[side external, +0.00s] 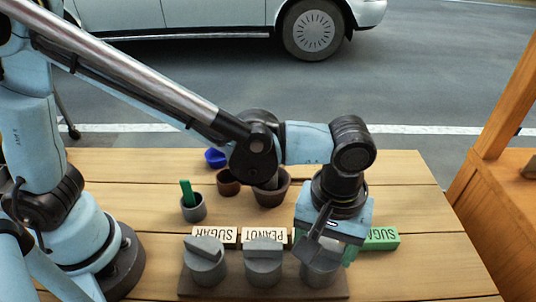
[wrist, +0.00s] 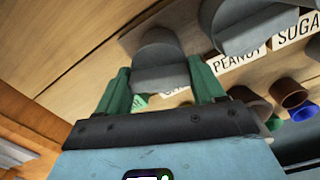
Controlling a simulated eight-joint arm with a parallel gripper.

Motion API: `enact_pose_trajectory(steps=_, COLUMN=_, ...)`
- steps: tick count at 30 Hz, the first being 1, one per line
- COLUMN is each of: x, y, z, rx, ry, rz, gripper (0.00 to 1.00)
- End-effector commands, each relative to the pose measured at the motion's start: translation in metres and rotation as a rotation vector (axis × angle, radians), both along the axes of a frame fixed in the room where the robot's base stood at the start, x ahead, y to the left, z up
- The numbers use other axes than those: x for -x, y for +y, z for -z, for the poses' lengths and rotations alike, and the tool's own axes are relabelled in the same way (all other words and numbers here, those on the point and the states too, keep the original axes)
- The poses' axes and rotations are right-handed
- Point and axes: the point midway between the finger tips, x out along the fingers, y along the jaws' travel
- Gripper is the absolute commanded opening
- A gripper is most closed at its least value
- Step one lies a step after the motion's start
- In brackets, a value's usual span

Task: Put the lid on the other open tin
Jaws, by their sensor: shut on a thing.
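Three grey tins stand in a row on a dark board (side external: 225,291). The left tin (side external: 206,270) and the middle tin (side external: 263,271) each have a grey piece with a raised bar on top; the left one's bar sits at an angle. My gripper (side external: 322,240) is over the right tin (side external: 320,274), pointing down. In the wrist view, my gripper's green fingers (wrist: 160,72) are shut on a grey lid (wrist: 161,80), one on each side. I cannot tell whether the lid rests on the right tin or is just above it.
Farther back stand a grey cup (side external: 194,210) with a green stick, brown pots (side external: 228,183) and a blue bowl (side external: 215,158). The table's right side is clear.

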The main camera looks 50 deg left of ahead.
Motion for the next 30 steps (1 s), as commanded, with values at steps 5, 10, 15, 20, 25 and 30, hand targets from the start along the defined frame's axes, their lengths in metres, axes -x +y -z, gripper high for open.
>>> enact_pose_trajectory(steps=5, x=0.0000, y=0.0000, z=0.0000, rx=0.000, ry=0.000, rz=0.000, gripper=0.39)
enact_pose_trajectory(steps=10, x=0.0000, y=0.0000, z=0.0001, rx=0.000, ry=0.000, rz=0.000, gripper=0.39)
enact_pose_trajectory(steps=15, x=-0.0001, y=-0.0001, z=0.0022, rx=0.000, ry=0.000, rz=0.000, gripper=0.39)
enact_pose_trajectory(steps=20, x=-0.0001, y=-0.0001, z=0.0029, rx=0.000, ry=0.000, rz=0.000, gripper=0.39)
enact_pose_trajectory(steps=25, x=0.0000, y=-0.0001, z=0.0029, rx=0.000, ry=0.000, rz=0.000, gripper=0.39)
enact_pose_trajectory(steps=30, x=0.0000, y=0.0000, z=0.0029, rx=0.000, ry=0.000, rz=0.000, gripper=0.91)
